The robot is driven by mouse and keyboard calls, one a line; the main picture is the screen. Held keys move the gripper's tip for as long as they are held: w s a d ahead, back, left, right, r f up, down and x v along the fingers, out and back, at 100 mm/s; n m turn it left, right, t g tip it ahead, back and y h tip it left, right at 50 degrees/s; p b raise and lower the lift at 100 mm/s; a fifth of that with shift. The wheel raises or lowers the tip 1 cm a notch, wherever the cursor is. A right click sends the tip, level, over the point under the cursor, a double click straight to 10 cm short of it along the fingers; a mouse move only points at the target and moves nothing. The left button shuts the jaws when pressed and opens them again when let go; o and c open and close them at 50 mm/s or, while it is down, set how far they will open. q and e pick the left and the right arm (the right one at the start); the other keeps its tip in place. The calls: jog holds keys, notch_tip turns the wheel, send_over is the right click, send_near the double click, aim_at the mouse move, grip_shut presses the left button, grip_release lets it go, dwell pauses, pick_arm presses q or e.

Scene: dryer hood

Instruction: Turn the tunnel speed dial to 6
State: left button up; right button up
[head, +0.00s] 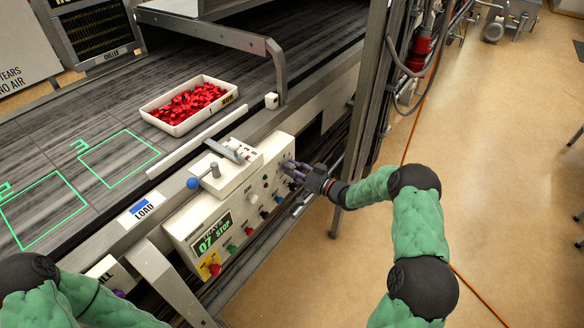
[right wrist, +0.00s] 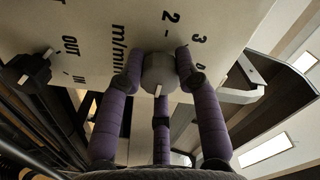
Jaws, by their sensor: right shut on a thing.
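The tunnel speed dial is a grey round knob (right wrist: 158,72) on a cream panel, with a pale mark on its near side. Beside it are the printed "m/min", "2" and "3"; other figures are hidden, so I cannot tell the full setting. The purple fingers of my right gripper (right wrist: 157,85) are closed around the knob from both sides, with a third finger below. In the head view my right gripper (head: 296,170) is at the right end of the control panel (head: 258,212), covering the dial. My left arm shows at the lower left; its gripper is out of view.
A dark star-shaped knob (right wrist: 27,72) sits by "IN" and "OUT". A white tray of red pieces (head: 190,104) is on the conveyor. A metal post (head: 371,100) stands close behind my right gripper.

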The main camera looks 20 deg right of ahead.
jog(key=o, duration=1.2)
jog(key=shift+c, duration=0.2)
jog(key=v, duration=1.2)
jog(key=shift+f, duration=0.1)
